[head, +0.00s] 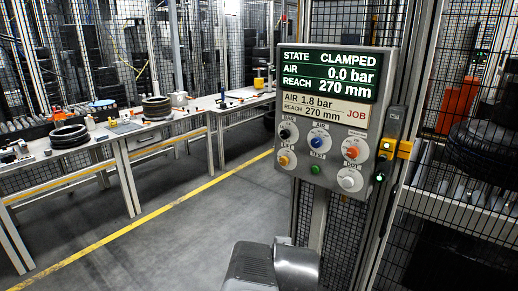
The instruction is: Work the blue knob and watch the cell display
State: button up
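The cell display (328,74) is on a grey panel fixed to the cage post. It reads STATE CLAMPED, AIR 0.0 bar, REACH 270 mm. A pale JOB card (322,108) below it reads AIR 1.8 bar, REACH 270 mm. The blue knob (317,142) is in the upper row of controls, between a black knob (285,133) and an orange-red knob (352,152). Its small label is too blurred to read surely. A grey part of my arm shows at the bottom centre, well below the panel. My gripper's fingers are not in view.
Below are a yellow-orange knob (284,161), a lit green button (315,169) and a white knob (348,181). A yellow switch box (396,148) sits right of the panel. Mesh fencing and tyres (478,145) are at right. Workbenches (110,138) stand at left; the floor between is clear.

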aim_at(316, 142)
jog(key=i+l+u, duration=0.15)
jog(key=l+u, duration=0.15)
jog(key=i+l+u, duration=0.1)
jog(key=l+u, duration=0.45)
jog(key=l, duration=0.25)
